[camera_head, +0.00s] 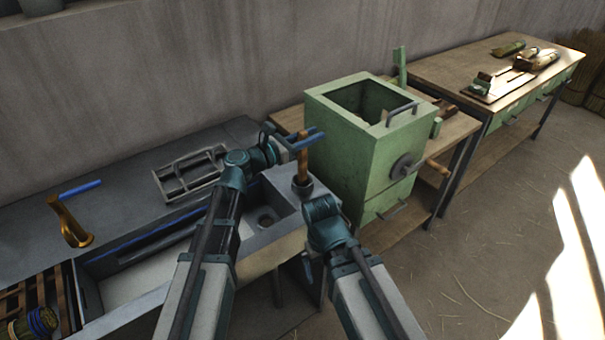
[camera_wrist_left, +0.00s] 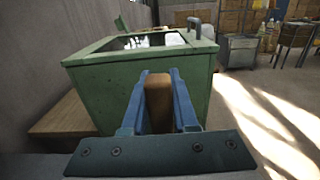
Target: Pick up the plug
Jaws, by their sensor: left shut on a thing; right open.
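The plug (camera_head: 303,168) is a brown wooden piece that stands upright in the head view, at the right end of the sink. Its lower end meets a dark round collar (camera_head: 302,187); I cannot tell whether it still sits inside. My left gripper (camera_head: 316,134) has its blue fingers shut around the plug's upper part. In the left wrist view the plug (camera_wrist_left: 158,98) shows between the two blue fingers (camera_wrist_left: 160,78). My right gripper (camera_head: 308,266) is lower, in front of the sink's right end, open and mostly hidden by its wrist.
A green metal box (camera_head: 335,150) with an open top and a crank stands close right of the plug. The grey sink (camera_head: 140,290) lies left, with a metal rack (camera_head: 190,170) and brass tap (camera_head: 68,220) behind. A wooden workbench (camera_head: 450,75) stands far right.

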